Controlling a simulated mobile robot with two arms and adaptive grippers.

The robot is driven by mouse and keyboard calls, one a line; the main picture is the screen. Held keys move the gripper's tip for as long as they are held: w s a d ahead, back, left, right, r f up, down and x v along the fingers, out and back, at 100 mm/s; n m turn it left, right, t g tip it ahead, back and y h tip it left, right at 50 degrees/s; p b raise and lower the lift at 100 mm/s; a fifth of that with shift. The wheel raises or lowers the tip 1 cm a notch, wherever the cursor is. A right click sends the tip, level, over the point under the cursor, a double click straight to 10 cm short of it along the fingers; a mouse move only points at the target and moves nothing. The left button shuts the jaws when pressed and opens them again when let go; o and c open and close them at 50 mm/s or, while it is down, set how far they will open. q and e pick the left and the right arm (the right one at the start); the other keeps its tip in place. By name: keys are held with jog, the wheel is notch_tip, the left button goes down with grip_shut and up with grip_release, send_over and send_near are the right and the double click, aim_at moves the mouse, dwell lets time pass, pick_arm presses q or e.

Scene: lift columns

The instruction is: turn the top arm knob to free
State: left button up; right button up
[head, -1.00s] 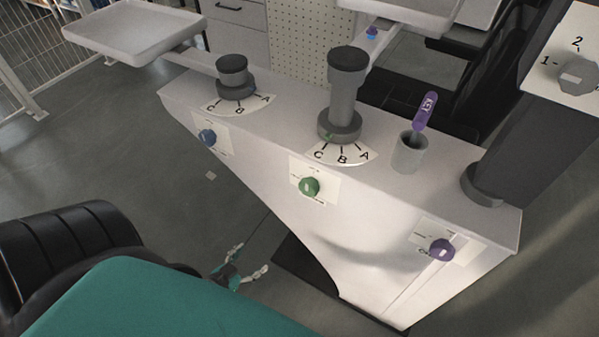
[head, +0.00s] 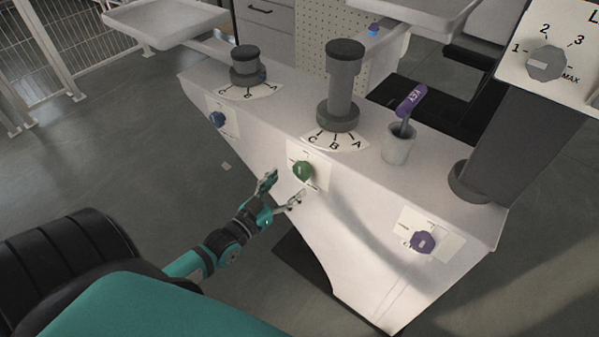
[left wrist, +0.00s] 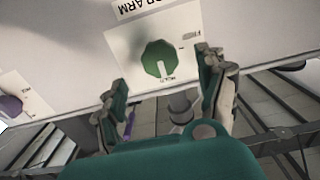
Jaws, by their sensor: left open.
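The green knob (head: 303,170) sits on a white label plate on the front of the white column housing. It also shows in the left wrist view (left wrist: 158,60), where an upside-down label ending in "ARM" is beside it. Its white pointer line is at the mark that seems to read "HOLD"; another mark, seemingly "FREE", is to the right in that view. My left gripper (head: 284,190) is open and empty, just short of the knob, with its fingers toward it. In the left wrist view its fingers (left wrist: 162,82) are apart below the knob, not closed on it. My right gripper is not in view.
A blue knob (head: 217,119) and a purple knob (head: 423,242) are on the same housing. A numbered dial (head: 546,62) is at upper right.

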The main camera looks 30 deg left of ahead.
aim_at(299, 174)
pick_arm(q)
jog(key=w, duration=0.6)
jog(key=shift+d, duration=0.25)
jog(key=shift+c, duration=0.4)
jog(key=c, duration=1.1)
